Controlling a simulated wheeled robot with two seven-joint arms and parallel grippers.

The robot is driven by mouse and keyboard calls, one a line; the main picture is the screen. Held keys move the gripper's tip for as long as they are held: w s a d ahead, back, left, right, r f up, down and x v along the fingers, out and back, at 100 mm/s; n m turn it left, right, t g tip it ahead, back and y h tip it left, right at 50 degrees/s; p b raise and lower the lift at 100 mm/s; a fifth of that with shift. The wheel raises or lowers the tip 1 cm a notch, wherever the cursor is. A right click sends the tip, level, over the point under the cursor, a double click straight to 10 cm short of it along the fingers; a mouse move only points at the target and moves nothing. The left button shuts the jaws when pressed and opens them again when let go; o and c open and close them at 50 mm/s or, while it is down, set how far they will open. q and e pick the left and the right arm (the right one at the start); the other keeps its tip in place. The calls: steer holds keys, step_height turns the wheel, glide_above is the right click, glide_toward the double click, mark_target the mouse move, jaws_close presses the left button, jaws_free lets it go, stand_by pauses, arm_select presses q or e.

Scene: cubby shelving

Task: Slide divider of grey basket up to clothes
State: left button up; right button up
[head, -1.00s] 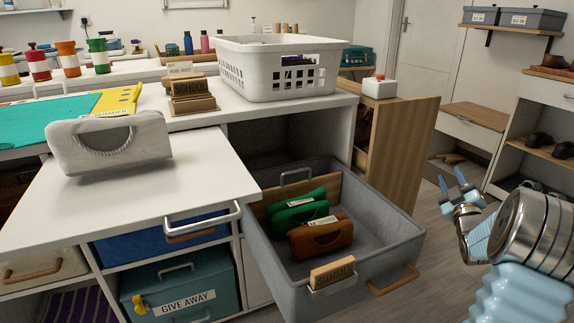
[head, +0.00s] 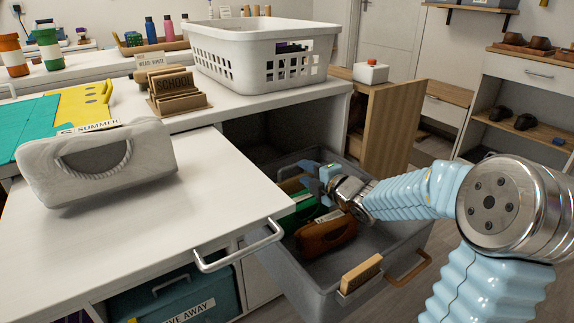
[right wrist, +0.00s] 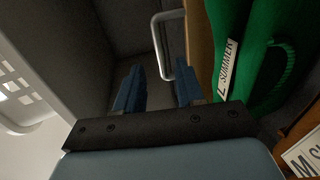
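In the right wrist view the divider (right wrist: 196,40) is a narrow strip close to the right-hand finger. Green clothes (head: 298,210) and brown clothes (head: 326,236) sit in front of it. My right gripper (head: 316,180) is inside the basket's far part, open, with its fingers (right wrist: 157,88) apart and nothing between them. I cannot tell whether it touches the divider. My left gripper is not in view.
A white counter (head: 200,215) with a metal handle juts out at left, carrying a grey-white bundle (head: 95,165). A white laundry basket (head: 262,52) and a wooden SCHOOL holder (head: 175,88) stand behind. A wooden panel (head: 393,125) rises beyond the basket.

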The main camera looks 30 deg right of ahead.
glide_above(293, 189)
steer(key=x, duration=0.2)
steer(key=shift+w+d+f, duration=0.15)
steer(key=shift+w+f, duration=0.1)
steer(key=shift+f, duration=0.45)
steer(key=shift+c, duration=0.3)
jaws_close()
